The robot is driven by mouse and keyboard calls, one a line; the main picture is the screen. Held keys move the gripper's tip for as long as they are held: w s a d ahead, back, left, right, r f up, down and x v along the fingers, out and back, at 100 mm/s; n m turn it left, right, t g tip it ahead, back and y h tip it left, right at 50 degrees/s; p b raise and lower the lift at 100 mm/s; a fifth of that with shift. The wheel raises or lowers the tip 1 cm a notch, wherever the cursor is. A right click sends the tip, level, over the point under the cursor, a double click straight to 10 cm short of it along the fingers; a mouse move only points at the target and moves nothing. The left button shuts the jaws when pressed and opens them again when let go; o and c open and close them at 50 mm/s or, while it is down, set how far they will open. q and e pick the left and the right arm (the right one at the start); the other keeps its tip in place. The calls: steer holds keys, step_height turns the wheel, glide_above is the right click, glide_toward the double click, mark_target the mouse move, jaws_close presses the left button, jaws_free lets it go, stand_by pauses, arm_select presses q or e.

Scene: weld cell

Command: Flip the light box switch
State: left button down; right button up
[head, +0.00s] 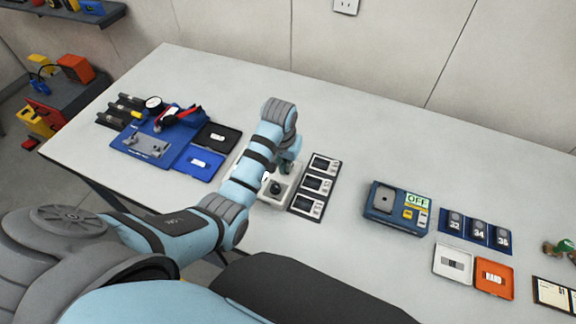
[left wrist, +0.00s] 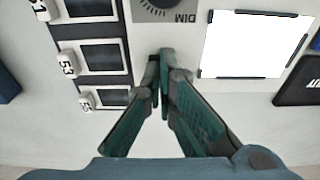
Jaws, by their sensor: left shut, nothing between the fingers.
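The white light box (head: 268,201) stands on the table, partly covered by my left arm in the head view. In the left wrist view it shows a dark dial marked DIM and a bright white panel (left wrist: 255,45) with dark clips at its edges. My left gripper (left wrist: 160,62) is shut and empty, its green fingertips together over the box face, below the dial and left of the panel. It also shows in the head view (head: 287,167). The switch is not clearly seen; the fingers may hide it. Contact cannot be told. My right gripper is out of view.
A dark frame with several small windows (head: 315,184) lies right of the light box. A blue device with an OFF sign (head: 397,207) stands further right. A blue tool mat (head: 165,145) and trays lie left. The table between frame and blue device is clear.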

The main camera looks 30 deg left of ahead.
arm_select(q)
steer(key=shift+f, duration=0.15)
step_height(320, 180, up, 2)
steer(key=shift+r+p, duration=0.2)
steer(key=shift+p, duration=0.75)
steer(key=shift+r, duration=2.3)
steer(key=shift+s+f, duration=0.1)
